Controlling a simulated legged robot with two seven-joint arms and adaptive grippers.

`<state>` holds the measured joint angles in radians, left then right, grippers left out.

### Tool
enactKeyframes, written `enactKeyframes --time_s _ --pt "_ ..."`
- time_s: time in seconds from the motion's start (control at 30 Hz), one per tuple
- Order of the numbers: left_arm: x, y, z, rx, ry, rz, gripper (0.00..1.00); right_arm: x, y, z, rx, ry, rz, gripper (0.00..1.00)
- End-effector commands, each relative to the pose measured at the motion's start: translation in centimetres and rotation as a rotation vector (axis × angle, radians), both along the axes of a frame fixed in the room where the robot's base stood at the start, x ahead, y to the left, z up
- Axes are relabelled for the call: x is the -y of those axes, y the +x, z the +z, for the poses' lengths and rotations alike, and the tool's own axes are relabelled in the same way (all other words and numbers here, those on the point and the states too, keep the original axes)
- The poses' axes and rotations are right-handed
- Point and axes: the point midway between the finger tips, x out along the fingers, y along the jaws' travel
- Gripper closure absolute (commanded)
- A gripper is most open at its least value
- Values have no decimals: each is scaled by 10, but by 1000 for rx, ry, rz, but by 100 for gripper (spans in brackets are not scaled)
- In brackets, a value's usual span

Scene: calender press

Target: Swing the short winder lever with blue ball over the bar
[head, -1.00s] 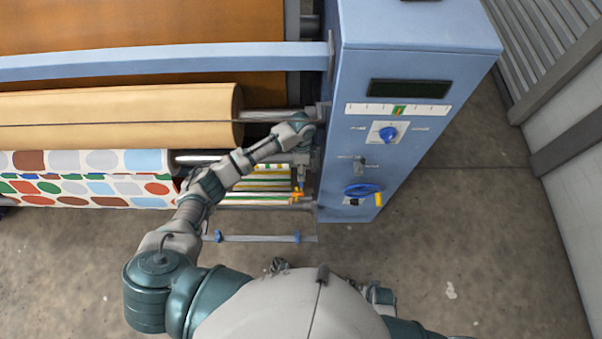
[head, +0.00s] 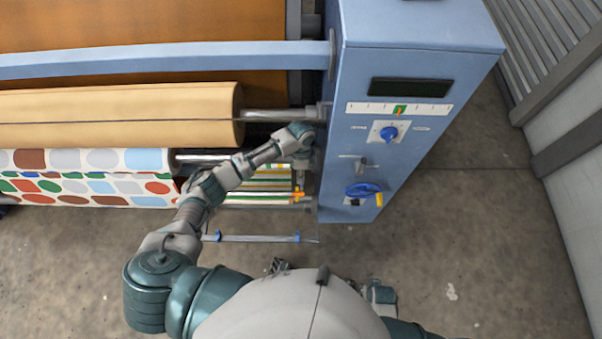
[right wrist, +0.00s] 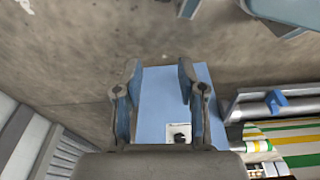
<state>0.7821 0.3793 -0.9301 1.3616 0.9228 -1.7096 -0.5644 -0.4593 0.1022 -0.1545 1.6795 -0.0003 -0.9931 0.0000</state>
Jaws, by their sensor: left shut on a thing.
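My left gripper (head: 300,168) is at the cabinet's left side, by the ends of the rollers, and points down. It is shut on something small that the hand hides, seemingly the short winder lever. No blue ball can be made out there. An orange part (head: 298,195) shows just below the fingers. A thin grey bar (head: 258,239) with two blue fittings runs low in front of the press. In the right wrist view my right gripper (right wrist: 155,80) is open and empty, with the cabinet beyond its fingers.
The blue cabinet (head: 415,75) stands right of the rollers, with a blue knob (head: 389,133) and a blue handwheel (head: 363,190) on its front. A tan roll (head: 120,115) and a patterned fabric roll (head: 90,187) lie left. The floor (head: 470,270) at right is clear.

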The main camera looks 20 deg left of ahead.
Motion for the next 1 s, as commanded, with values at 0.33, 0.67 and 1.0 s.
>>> enactKeyframes --time_s 0.33,0.67,1.0 --pt "8 -1 4 29 -13 -8 100 3 -8 -13 -9 -2 2 60" --pt "13 -12 10 148 20 -11 100 12 -59 -64 -39 -5 12 60" --pt "17 -27 8 324 73 -10 100 30 -154 -97 -81 -15 26 60"
